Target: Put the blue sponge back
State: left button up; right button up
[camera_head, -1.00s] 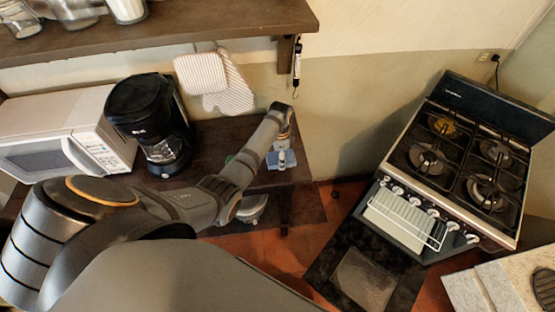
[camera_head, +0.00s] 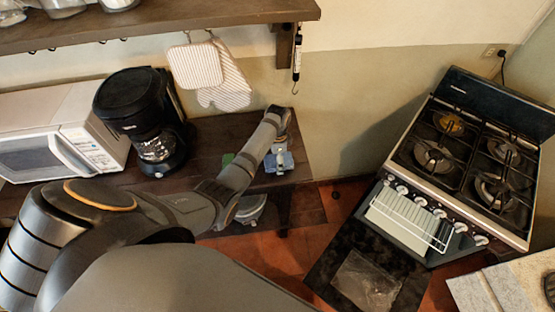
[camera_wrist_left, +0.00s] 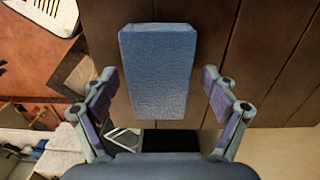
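The blue sponge (camera_wrist_left: 158,70) lies on the dark brown wooden surface in the left wrist view. It is a pale-edged blue block, and part of it shows in the head view (camera_head: 270,163) near the table's right end. My left gripper (camera_wrist_left: 160,92) is open, with one finger on each side of the sponge and a visible gap on both sides. In the head view my left gripper (camera_head: 280,155) points down over the sponge and hides part of it. My right gripper is not in view.
A black coffee maker (camera_head: 145,120) and a white microwave (camera_head: 60,130) stand left on the table. Mitts (camera_head: 196,65) hang beneath the wall shelf (camera_head: 160,27). A stove (camera_head: 470,160) stands at right.

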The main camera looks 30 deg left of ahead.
pick_arm(q)
jog(key=shift+r, duration=0.65)
notch_tip(320, 180, up, 11)
jog(key=b, duration=0.1)
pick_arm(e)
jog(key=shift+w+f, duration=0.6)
pick_arm(q)
jog(key=shift+r, duration=0.1)
